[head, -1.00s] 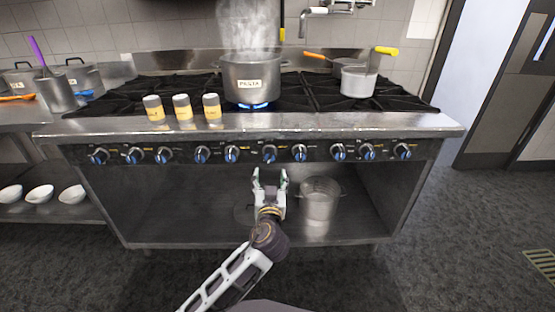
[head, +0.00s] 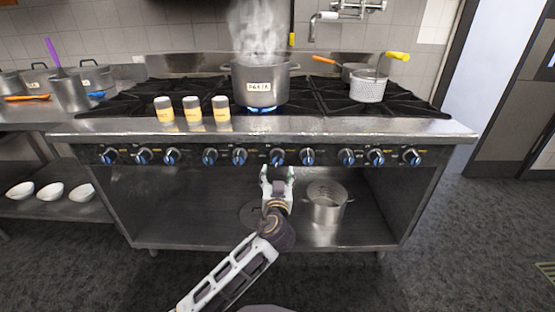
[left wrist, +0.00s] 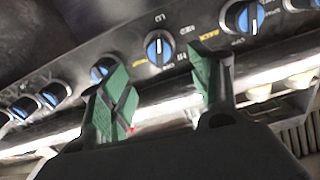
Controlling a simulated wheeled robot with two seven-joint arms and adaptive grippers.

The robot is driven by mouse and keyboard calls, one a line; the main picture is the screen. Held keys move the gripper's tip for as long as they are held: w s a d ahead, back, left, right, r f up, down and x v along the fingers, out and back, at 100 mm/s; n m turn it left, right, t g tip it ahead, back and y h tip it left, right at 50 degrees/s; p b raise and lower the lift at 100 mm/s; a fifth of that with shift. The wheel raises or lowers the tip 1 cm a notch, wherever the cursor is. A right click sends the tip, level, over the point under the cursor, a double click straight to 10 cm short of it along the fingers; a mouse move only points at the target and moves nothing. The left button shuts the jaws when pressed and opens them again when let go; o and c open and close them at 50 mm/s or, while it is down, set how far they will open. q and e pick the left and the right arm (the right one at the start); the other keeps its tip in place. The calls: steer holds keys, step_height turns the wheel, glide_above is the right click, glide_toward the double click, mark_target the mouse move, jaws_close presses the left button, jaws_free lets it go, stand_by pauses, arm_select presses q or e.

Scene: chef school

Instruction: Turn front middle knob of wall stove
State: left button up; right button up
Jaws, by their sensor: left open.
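The wall stove (head: 420,190) has a row of blue-and-silver knobs along its front panel. A knob near the middle of the row (head: 277,156) is just above my left gripper (head: 277,173) in the head view. In the left wrist view, my left gripper (left wrist: 160,80) is open with green finger pads. A knob (left wrist: 159,48) shows between and a little beyond its fingertips, its pointer close to upright in that view. Nothing is between the pads, and I see no clear contact with the knob. My right gripper is not in view.
A steaming labelled pot (head: 258,84) stands over a lit blue flame. Several yellow-labelled shakers (head: 192,110) stand near the stove's front edge. A metal pot (head: 326,205) sits on the shelf below. Neighbouring knobs (head: 239,156) and (head: 307,156) flank the middle one.

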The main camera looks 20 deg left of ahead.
mark_target(278, 161)
arm_select(q)
steer(key=shift+x, duration=1.95)
steer(key=shift+b+x, duration=0.45)
steer(key=shift+x, duration=2.35)
steer(key=shift+w+a+f+b, duration=0.1)
steer(key=shift+w+a+b, duration=0.15)
steer(key=shift+w, duration=0.25)
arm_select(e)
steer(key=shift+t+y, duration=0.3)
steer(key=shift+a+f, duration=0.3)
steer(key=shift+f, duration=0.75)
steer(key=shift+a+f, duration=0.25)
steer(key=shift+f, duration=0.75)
arm_select(q)
steer(key=shift+d, duration=0.1)
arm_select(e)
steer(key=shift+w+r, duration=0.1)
arm_select(q)
steer(key=c, duration=1)
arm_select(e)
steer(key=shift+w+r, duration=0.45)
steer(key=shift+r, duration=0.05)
